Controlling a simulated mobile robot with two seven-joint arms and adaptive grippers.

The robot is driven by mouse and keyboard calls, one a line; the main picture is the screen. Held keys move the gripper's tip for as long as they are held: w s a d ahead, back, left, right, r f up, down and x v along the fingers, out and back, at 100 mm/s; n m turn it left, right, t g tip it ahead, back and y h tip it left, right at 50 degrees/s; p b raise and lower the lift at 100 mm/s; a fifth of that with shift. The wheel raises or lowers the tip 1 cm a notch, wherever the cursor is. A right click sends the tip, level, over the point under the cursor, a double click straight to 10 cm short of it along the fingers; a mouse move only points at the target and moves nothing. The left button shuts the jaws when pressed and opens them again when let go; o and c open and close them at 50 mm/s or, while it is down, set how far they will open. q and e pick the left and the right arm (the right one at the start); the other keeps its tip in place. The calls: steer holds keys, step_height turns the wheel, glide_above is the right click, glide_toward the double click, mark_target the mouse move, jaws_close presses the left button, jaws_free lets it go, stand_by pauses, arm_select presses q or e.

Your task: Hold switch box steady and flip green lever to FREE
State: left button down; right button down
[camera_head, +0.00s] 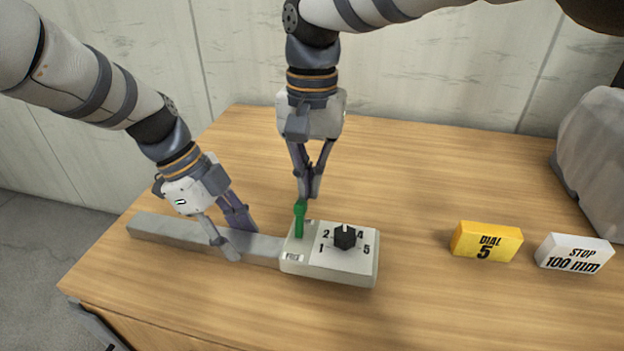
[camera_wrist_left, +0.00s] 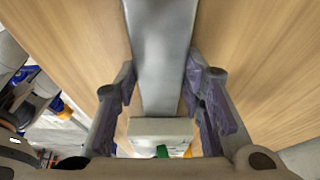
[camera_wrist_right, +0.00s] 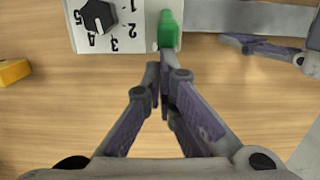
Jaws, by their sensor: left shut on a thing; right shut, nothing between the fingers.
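The switch box (camera_head: 330,266) is a pale block with a black dial (camera_head: 344,236) and a green lever (camera_head: 299,218) near its left end. A FREE label (camera_head: 293,257) shows at its near left corner. A long grey bar (camera_head: 165,229) runs left from the box. My left gripper (camera_head: 236,240) is shut on the bar, just left of the box; the left wrist view shows the bar (camera_wrist_left: 160,50) between its fingers. My right gripper (camera_head: 309,197) is shut and empty, its tips at the far side of the lever. In the right wrist view the tips are close against the lever (camera_wrist_right: 168,30); contact is unclear.
A yellow block (camera_head: 486,241) marked DIAL 5 and a white block (camera_head: 574,254) marked STOP 100 mm sit on the wooden table (camera_head: 440,175) to the right. A grey bulky object (camera_head: 595,150) stands at the right edge.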

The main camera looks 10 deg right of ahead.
steer(key=shift+s+a+r, duration=0.25)
steer(key=shift+s+r, duration=0.1)
steer(key=shift+s, duration=0.3)
steer(key=shift+s+a+r, duration=0.2)
steer(key=shift+s+r, duration=0.15)
steer(key=shift+s, duration=0.3)
steer(key=shift+r, duration=0.1)
steer(key=shift+r, duration=0.7)
steer(key=w+d+r, duration=0.1)
steer(key=w+r, duration=0.1)
steer(key=w, duration=0.2)
step_height(320, 180, up, 7)
glide_above(306, 201)
steer(key=s+a, duration=0.1)
steer(key=s, duration=0.2)
steer(key=shift+w, duration=0.1)
